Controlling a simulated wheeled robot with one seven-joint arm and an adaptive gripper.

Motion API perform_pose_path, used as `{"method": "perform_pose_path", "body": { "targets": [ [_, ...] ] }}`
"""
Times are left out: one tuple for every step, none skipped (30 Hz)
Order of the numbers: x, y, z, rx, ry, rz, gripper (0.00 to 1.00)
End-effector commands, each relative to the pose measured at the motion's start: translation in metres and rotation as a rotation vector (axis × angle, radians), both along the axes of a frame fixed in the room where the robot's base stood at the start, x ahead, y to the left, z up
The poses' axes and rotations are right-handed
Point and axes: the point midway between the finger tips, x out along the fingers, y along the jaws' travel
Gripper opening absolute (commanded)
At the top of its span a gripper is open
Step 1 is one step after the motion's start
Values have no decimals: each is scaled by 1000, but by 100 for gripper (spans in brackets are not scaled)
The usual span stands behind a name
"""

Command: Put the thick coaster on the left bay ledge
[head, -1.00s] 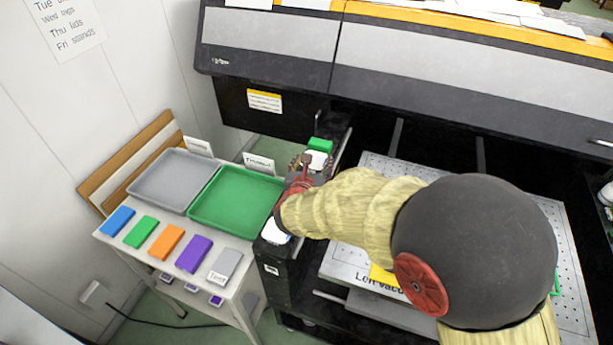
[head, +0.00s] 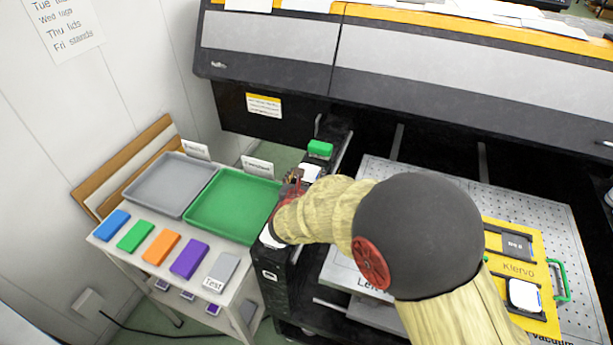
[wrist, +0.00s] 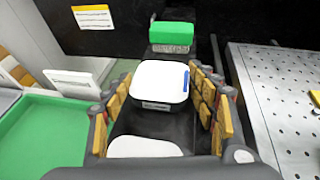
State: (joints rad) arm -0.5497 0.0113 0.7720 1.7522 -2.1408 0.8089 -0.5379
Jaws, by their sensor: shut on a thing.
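A white rounded-square coaster (wrist: 160,78) with a dark, thick side and a blue mark on its right edge sits between my fingers in the wrist view. My gripper (wrist: 160,92) is shut on it, over the black left bay ledge (head: 275,290). In the head view my gripper (head: 292,185) is partly hidden by my arm, with the white coaster (head: 310,172) just beyond it. Whether the coaster touches the ledge I cannot tell. A second white piece (wrist: 140,147) lies on the ledge nearer the wrist camera; it also shows in the head view (head: 270,239).
A green block (head: 320,149) stands at the ledge's far end. Left are a green tray (head: 214,232), a grey tray (head: 135,197) and several coloured blocks. Right is a perforated plate (head: 380,172) with a yellow holder (head: 490,233) bearing a white-topped piece (head: 524,295).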

Motion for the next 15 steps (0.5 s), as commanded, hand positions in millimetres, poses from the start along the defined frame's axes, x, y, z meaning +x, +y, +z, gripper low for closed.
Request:
{"method": "perform_pose_path", "body": {
  "targets": [
    [0, 0, -2, 0, -1, 0, 25],
    [0, 0, -3, 0, -1, 0, 25],
    [0, 0, -5, 0, -1, 0, 25],
    [0, 0, -6, 0, -1, 0, 25],
    [0, 0, -7, 0, 0, 0, 25],
    [0, 0, -7, -1, 2, 0, 60],
    [-1, 0, -7, 0, 3, 0, 61],
    [-1, 0, -7, -1, 3, -1, 63],
    [-1, 0, -7, -1, 4, -1, 65],
    [-1, 0, -8, -1, 4, -1, 67],
    [-1, -1, -8, -1, 4, -1, 69],
    [-1, -1, -8, -1, 5, 0, 71],
    [-1, -1, -8, -1, 5, 0, 73],
    [-1, -1, -9, -1, 6, 0, 74],
    [-1, -1, -9, -1, 6, 0, 76]
  ]
}}
